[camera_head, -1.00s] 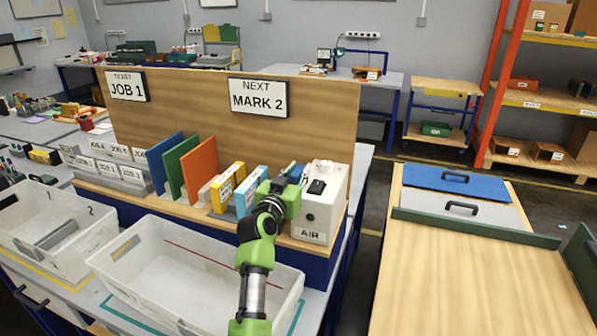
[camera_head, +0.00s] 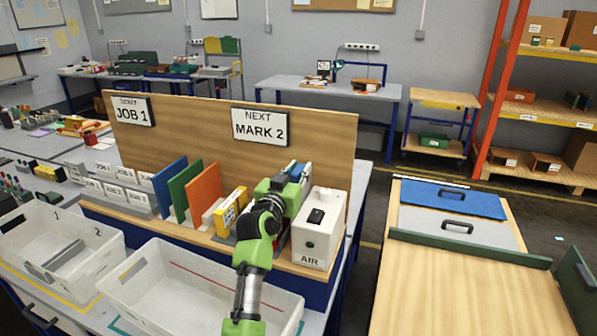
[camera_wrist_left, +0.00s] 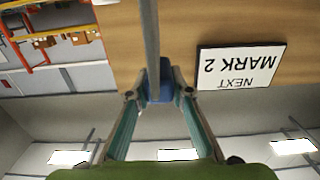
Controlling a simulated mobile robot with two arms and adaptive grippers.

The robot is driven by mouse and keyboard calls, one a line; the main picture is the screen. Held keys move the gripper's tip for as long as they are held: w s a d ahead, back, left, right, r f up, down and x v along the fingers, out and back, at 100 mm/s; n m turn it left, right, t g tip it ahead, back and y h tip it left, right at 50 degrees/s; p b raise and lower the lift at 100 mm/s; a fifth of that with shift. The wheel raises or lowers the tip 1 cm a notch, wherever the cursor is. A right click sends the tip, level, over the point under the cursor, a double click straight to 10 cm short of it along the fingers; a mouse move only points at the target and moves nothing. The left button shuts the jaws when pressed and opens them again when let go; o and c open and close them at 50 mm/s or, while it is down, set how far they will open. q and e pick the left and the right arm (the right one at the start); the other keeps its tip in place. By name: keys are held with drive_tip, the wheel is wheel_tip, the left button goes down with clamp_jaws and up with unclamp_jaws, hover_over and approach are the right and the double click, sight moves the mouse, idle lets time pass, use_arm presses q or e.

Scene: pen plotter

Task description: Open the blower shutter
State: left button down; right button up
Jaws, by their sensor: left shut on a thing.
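I cannot tell for sure whether this is the blower shutter's handle. My left arm hides the shelf just left of the box. My right gripper is out of view.
Blue, green and orange panels (camera_head: 205,186) and a yellow box (camera_head: 230,212) stand left of my arm. A white bin (camera_head: 165,285) is in front of the shelf. The board (camera_head: 200,130) carries a MARK 2 sign (camera_head: 260,125), which also shows upside down in the left wrist view (camera_wrist_left: 240,66).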

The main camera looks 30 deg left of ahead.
use_arm(q)
drive_tip(key=shift+r, duration=0.15)
drive_tip(key=c, duration=1.8)
unclamp_jaws()
drive_tip(key=shift+s, duration=0.15)
drive_tip(key=v, duration=1.1)
drive_tip(key=shift+s, duration=0.3)
